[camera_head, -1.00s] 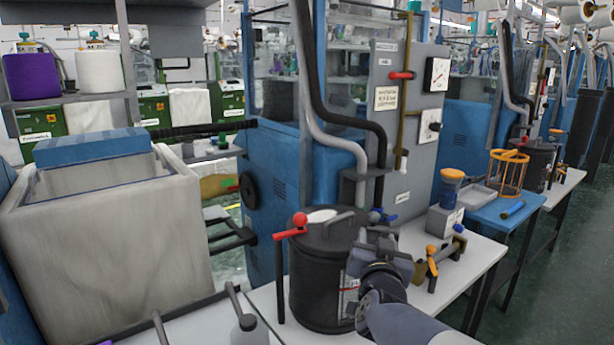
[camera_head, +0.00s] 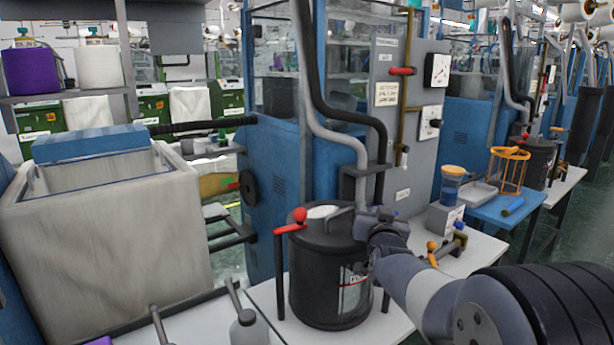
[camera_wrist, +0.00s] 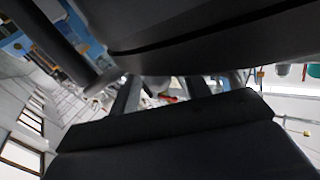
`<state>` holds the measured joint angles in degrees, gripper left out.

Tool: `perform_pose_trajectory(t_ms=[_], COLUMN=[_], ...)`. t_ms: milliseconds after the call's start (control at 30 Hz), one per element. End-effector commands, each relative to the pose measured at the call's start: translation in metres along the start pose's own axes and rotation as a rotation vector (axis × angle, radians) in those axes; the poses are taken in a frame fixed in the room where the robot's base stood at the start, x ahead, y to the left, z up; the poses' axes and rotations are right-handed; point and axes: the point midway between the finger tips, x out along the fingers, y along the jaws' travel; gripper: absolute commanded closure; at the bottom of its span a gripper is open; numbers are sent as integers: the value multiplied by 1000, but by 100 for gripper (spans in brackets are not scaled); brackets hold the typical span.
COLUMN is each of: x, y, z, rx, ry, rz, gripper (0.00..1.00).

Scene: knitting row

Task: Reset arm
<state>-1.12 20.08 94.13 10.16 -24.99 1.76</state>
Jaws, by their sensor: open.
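My gripper (camera_head: 374,218) is beside the upper right side of a black lidded canister (camera_head: 325,275), with my grey arm reaching in from the lower right. In the head view its fingers are small and partly hidden by my own wrist. In the wrist view the two fingers of my gripper (camera_wrist: 160,92) stand apart, and no held object is visible between them. Dark parts fill much of the wrist view. Whether the gripper touches the canister cannot be told.
The canister has a red-knobbed lever (camera_head: 299,215) and stands on a white table (camera_head: 405,322). A brass valve (camera_head: 450,245) and a grey box with a blue-and-orange jar (camera_head: 452,185) are to the right. A large cloth bin (camera_head: 110,250) stands left.

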Motion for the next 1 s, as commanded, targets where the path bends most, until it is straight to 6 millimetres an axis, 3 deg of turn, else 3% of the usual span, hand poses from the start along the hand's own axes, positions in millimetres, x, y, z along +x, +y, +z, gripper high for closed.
perform_pose_trajectory(t_ms=[867, 1000], x=[-12, -23], y=[1, 2], z=[-4, -1], rx=[-2, 2], ry=[-51, -59], rz=[-220, -258], gripper=[55, 55])
